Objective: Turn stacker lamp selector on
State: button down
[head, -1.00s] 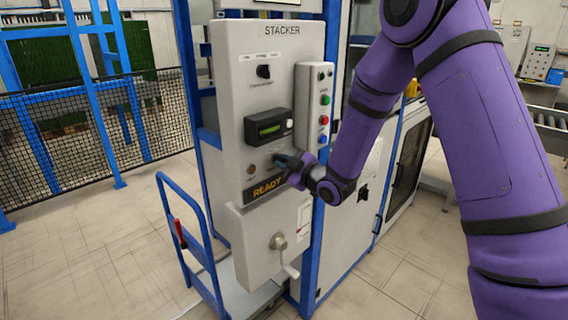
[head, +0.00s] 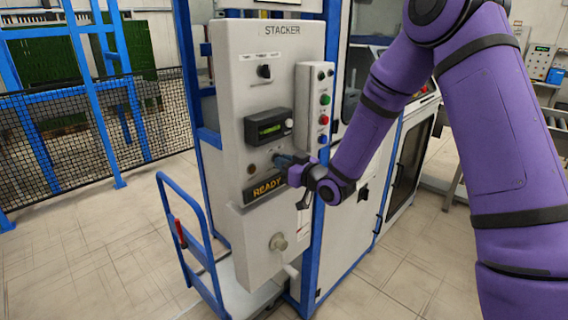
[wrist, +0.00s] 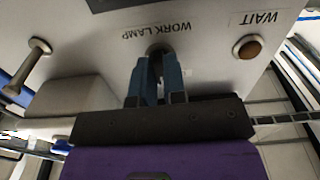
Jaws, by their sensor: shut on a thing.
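The stacker's grey control panel (head: 231,100) faces me. My gripper (head: 281,159) is at its lower right, above the lit READY sign (head: 267,187). In the wrist view, my gripper (wrist: 158,68) has its two blue fingers shut on the dark lamp selector knob (wrist: 160,48), under the label WORK LAMP, which appears upside down there. The fingers hide most of the knob, so its pointer position cannot be told. An amber WAIT lamp (wrist: 248,46) sits beside it; it also shows in the head view (head: 251,169).
Above are a black rotary selector (head: 264,71), a small green display (head: 270,127) and a button box (head: 314,105). A crank (head: 279,243) sticks out below. A blue trolley (head: 190,240) stands at the left.

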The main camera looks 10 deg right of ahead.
jog(key=m, duration=0.7)
jog(key=shift+m, duration=0.7)
jog(key=c, duration=1.2)
grip_release()
jog(key=v, duration=1)
jog(key=shift+s+d, duration=0.2)
jog(key=shift+s, duration=0.15)
